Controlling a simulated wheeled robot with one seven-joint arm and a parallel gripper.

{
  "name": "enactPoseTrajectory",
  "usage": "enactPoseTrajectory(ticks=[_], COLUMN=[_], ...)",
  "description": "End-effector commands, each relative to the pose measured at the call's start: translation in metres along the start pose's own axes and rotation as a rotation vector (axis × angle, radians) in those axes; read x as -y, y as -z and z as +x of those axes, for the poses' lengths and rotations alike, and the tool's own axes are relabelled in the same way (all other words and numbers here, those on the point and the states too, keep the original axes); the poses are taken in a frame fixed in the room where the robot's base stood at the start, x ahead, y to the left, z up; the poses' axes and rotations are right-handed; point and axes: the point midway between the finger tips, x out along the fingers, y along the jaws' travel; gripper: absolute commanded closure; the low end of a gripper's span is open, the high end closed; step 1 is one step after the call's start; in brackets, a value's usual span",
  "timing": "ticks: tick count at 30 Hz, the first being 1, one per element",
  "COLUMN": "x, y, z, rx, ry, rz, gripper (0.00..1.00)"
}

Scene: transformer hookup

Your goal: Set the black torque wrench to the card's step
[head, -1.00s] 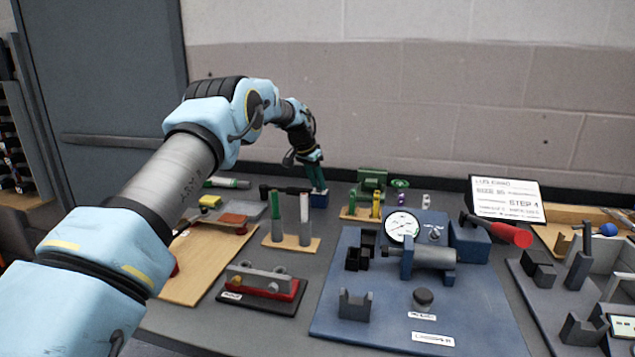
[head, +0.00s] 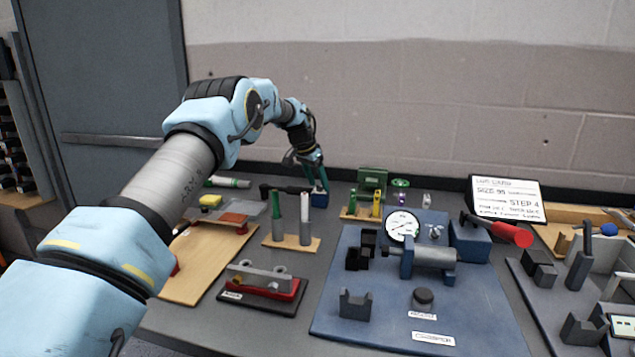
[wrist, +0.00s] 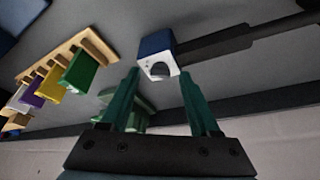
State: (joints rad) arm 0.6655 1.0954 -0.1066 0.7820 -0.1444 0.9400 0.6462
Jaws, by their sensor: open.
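The black torque wrench (head: 284,189) lies at the back of the bench, behind the stand with green and white posts. In the wrist view its dark shaft (wrist: 240,37) runs to the upper right from a blue block (wrist: 155,43) with a pale face and a dark round mark. My gripper (wrist: 160,78) is open, its green fingers on either side of the block's pale end. I cannot tell whether they touch it. In the head view my gripper (head: 319,186) is over the blue block. The card (head: 507,199) stands at the back right and reads "STEP 4".
A wooden rack (head: 359,214) with green and yellow pieces stands close to the right of my gripper. A blue plate (head: 390,318) with a dial gauge (head: 402,227) fills the middle front.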

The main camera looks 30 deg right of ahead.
Motion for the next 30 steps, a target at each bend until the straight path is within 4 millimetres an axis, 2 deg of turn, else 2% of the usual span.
enactPoseTrajectory(ticks=[5, 15, 19, 24, 30], x=[0.001, 0.001, 0.001, 0.000, 0.000], y=[0.000, 0.000, 0.000, 0.000, 0.000], z=[-0.012, -0.076, -0.095, -0.106, -0.108], rx=[-0.002, -0.003, -0.002, 0.000, 0.000], ry=[0.001, 0.002, 0.001, 0.000, 0.000], rz=[0.000, 0.000, 0.000, 0.000, 0.000], gripper=[0.38, 0.38, 0.38, 0.38, 0.38])
